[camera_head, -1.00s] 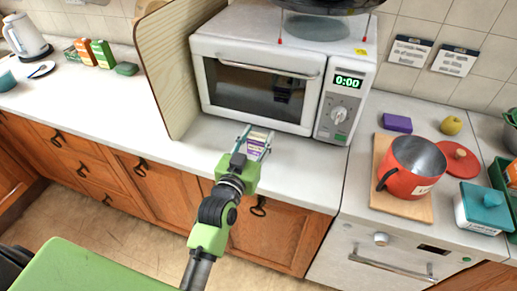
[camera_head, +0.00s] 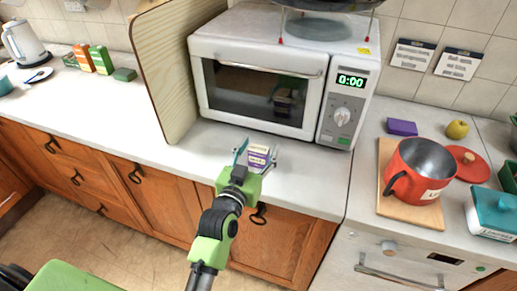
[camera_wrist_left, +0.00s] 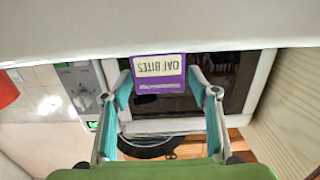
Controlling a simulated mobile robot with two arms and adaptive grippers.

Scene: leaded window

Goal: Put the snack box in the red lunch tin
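The snack box (camera_head: 259,158), purple and cream, stands near the counter's front edge before the microwave. In the left wrist view it reads "OAT BITES" (camera_wrist_left: 159,74) upside down. My left gripper (camera_head: 258,157) has one finger on each side of the box. In the wrist view the fingers (camera_wrist_left: 158,82) are spread, with a narrow gap to the box on both sides. The red lunch tin (camera_head: 410,185) is a round, open red container with a black handle and a pale label, on a wooden board at the right. My right gripper is not in view.
The microwave (camera_head: 255,90) stands just behind the box, with a wooden panel (camera_head: 165,75) to its left. A red lid (camera_head: 467,163), purple block (camera_head: 402,127), yellow fruit (camera_head: 457,129) and teal-lidded box (camera_head: 492,212) surround the tin. The counter at left is largely clear.

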